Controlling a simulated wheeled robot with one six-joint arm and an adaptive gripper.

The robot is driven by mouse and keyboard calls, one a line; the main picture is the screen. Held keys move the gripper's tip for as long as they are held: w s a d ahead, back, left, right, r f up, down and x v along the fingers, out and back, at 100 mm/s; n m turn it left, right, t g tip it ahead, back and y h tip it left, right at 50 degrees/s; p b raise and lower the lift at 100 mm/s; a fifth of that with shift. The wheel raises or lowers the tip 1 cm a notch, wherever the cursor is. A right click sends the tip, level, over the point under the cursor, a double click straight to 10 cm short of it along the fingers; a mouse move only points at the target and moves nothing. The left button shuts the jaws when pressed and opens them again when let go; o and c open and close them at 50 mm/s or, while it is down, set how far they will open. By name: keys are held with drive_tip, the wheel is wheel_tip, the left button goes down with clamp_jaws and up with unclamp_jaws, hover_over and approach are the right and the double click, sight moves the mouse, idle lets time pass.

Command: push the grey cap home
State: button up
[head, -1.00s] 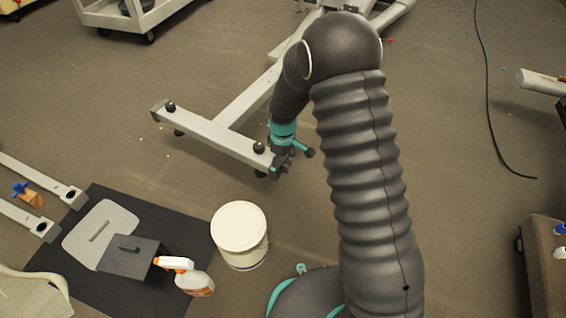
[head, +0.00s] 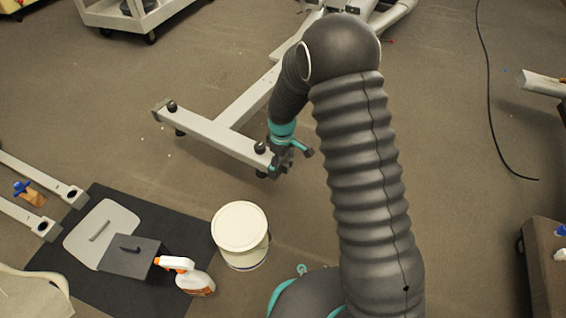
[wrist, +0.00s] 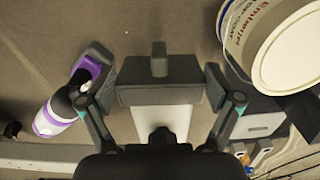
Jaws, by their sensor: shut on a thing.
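The grey cap (wrist: 160,82) is a dark block with a small upright tab, at the end of the pale floor bar (wrist: 158,118) in the wrist view. My gripper (wrist: 158,85) is shut on it, one finger on each side. Cap and bar end look close together or touching; I cannot tell whether a gap remains. In the head view my gripper (head: 283,160) is at the near right end of the frame's light floor bar (head: 215,133) and largely hides the cap. A similar dark cap (head: 157,112) sits on the bar's far left end.
A white bucket (head: 240,250) stands below the bar. A purple-and-white bottle (wrist: 58,115) is left of my gripper in the wrist view. A cable (head: 488,100) crosses open floor.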

drive_tip(key=shift+w+a, duration=0.1)
idle(0.3)
drive_tip(key=o, duration=0.8)
drive_tip(key=shift+o, duration=0.2)
wheel_tip(320, 180, up, 12)
idle(0.4)
